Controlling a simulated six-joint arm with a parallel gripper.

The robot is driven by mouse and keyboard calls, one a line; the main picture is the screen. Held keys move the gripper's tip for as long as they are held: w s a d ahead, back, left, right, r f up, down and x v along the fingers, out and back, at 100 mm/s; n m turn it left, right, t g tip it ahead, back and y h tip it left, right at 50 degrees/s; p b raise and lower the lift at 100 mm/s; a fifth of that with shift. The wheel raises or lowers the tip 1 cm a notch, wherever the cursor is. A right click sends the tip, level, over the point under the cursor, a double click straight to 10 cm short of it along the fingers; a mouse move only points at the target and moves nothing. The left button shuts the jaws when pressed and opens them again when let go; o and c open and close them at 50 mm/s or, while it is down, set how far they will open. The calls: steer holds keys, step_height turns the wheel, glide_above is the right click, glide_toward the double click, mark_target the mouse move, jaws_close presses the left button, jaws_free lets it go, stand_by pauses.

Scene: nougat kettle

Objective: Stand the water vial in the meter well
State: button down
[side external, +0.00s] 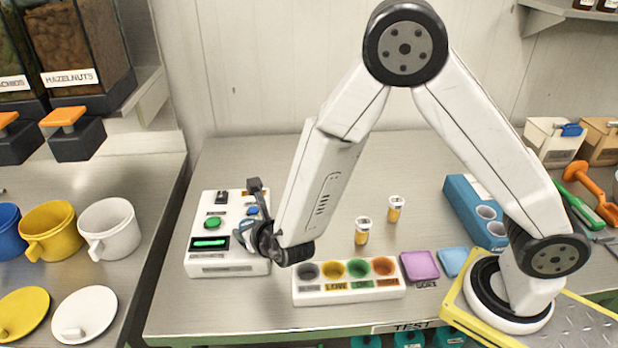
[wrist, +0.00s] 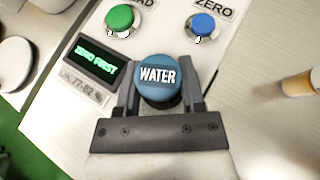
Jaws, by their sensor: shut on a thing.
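The water vial, with a blue cap (wrist: 157,75) marked WATER, is between the two fingers of my gripper (wrist: 158,97) in the wrist view. My gripper is shut on it. In the side view my gripper (side external: 248,236) is at the right part of the white meter (side external: 205,267). In the wrist view the meter (wrist: 75,105) has a green button, a blue ZERO button and a display (wrist: 96,61) reading ZERO FIRST. The meter well is not visible; the vial and gripper cover that area. I cannot tell how deep the vial sits or whether it touches the meter.
A white rack (side external: 348,294) with several coloured holes stands right of the meter. Two amber vials with white caps (side external: 362,231) (side external: 395,209) stand behind it. A purple pad (side external: 420,265) and a blue pad (side external: 453,261) lie to the right. The table behind the meter is clear.

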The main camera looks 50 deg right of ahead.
steer(key=shift+f, duration=0.1)
steer(key=shift+c, duration=2.4)
jaws_free()
steer(key=v, duration=1.1)
steer(key=shift+d, duration=0.1)
